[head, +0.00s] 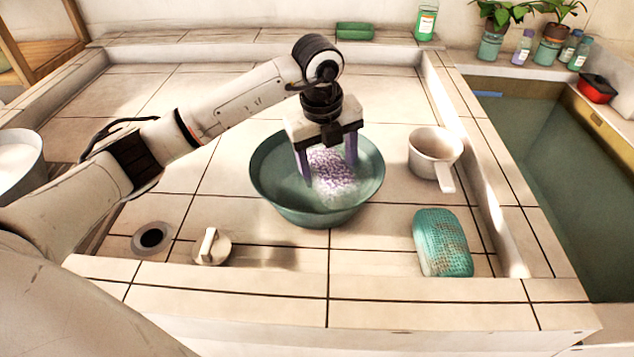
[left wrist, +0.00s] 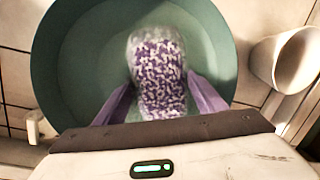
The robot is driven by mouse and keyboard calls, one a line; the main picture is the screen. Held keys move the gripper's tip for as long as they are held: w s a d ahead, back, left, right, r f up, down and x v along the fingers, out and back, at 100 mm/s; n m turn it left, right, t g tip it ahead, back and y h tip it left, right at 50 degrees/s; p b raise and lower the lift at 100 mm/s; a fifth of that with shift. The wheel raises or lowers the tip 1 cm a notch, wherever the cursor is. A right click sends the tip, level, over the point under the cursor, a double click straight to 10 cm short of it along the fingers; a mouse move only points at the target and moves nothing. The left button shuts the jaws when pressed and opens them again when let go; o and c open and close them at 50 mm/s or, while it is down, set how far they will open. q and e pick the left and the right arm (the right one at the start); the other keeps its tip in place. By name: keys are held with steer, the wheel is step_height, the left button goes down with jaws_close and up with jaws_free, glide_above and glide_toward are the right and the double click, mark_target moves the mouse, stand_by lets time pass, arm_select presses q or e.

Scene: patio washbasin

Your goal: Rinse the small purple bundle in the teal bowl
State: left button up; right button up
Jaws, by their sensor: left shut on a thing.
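The small purple bundle (head: 332,176) is purple and white patterned and sits inside the teal bowl (head: 270,196). The bowl stands on the tiled basin floor. My left gripper (head: 326,172) reaches down into the bowl from above, its purple fingers shut on the bundle. In the left wrist view the bundle (left wrist: 158,75) lies between the two fingers, and its far end looks whitish and blurred. The bowl (left wrist: 60,70) surrounds it there. I cannot tell whether the bundle touches the bowl's bottom. My right gripper is not in view.
A white dipper (head: 434,150) stands right of the bowl, with a teal patterned bundle (head: 441,243) in front of it. A stopper (head: 212,247) and a drain hole (head: 151,238) lie at front left. A water trough (head: 540,150) lies beyond the right ledge. A green block (head: 355,31) rests behind.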

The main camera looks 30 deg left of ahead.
arm_select(q)
steer(key=shift+s+a, duration=1.9)
steer(key=shift+s, duration=0.3)
steer(key=shift+w+d, duration=1)
steer(key=shift+w, duration=0.15)
steer(key=shift+w+d, duration=0.95)
steer(key=shift+w, duration=0.2)
glide_above(303, 200)
steer(key=shift+p, duration=0.4)
steer(key=shift+w+d, duration=0.95)
steer(key=shift+w, duration=0.25)
steer(key=shift+w+d, duration=0.9)
steer(key=shift+w, duration=0.25)
